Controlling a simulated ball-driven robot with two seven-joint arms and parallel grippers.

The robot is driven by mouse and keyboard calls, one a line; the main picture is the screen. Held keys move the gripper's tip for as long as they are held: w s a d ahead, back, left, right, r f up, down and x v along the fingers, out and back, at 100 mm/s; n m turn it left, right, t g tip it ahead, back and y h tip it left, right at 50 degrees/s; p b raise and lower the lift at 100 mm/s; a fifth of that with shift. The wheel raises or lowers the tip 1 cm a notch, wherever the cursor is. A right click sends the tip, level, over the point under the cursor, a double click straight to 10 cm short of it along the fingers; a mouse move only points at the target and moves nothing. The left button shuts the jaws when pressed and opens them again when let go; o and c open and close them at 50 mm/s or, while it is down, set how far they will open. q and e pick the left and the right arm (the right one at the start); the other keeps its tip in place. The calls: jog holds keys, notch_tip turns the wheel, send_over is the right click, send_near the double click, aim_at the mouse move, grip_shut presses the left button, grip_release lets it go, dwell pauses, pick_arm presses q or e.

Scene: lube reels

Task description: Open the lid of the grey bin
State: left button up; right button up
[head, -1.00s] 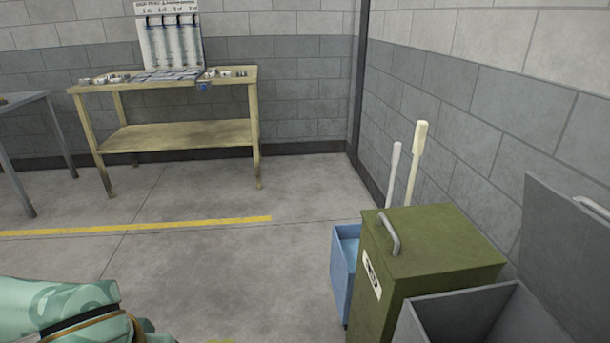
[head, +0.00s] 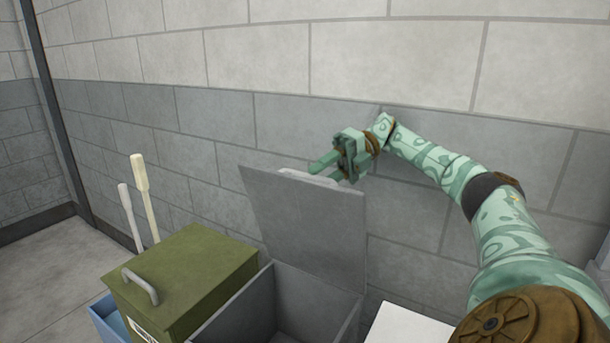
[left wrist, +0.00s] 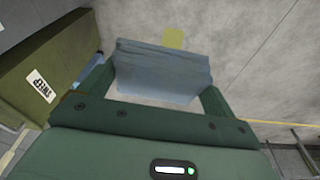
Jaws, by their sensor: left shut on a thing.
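The grey bin (head: 240,312) stands in the lower middle of the head view, with its inside showing. Its grey lid (head: 305,225) is raised and stands steeply up at the back. A pale handle (head: 300,175) is at the lid's top edge. My right gripper (head: 325,170) is at that top edge, close to the handle; its fingers look spread, but I cannot tell whether they grip it. My left gripper (left wrist: 160,82) shows only in the left wrist view, shut on a blue-grey cloth-like piece (left wrist: 165,65).
An olive-green bin (head: 185,280) with a handle stands left of the grey bin. Beyond it are a blue container (head: 105,322) and two pale upright handles (head: 146,195). A block wall (head: 215,150) is close behind. A white surface (head: 405,328) lies at right.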

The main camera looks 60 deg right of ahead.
pick_arm(q)
jog(key=shift+a, duration=0.1)
jog(key=shift+r, duration=0.25)
jog(key=shift+r+p, duration=0.45)
jog(key=shift+p, duration=0.05)
jog(key=shift+t, duration=0.3)
jog(key=p+v, duration=0.2)
jog(key=v, duration=0.1)
jog(key=p+v, duration=0.1)
jog(key=v, duration=0.1)
jog(key=shift+w+r+p, duration=0.1)
jog(key=shift+w+p, duration=0.25)
jog(key=p+v, duration=0.1)
jog(key=v, duration=0.1)
jog(key=p+v, duration=0.1)
jog(key=shift+w+r+p, duration=0.15)
jog(key=shift+r+p, duration=0.15)
jog(key=shift+r, duration=0.1)
pick_arm(e)
jog(key=s+a+r, duration=0.9)
jog(key=a+r, duration=0.1)
jog(key=r, duration=0.3)
jog(key=shift+a, duration=0.4)
jog(key=shift+s, duration=0.1)
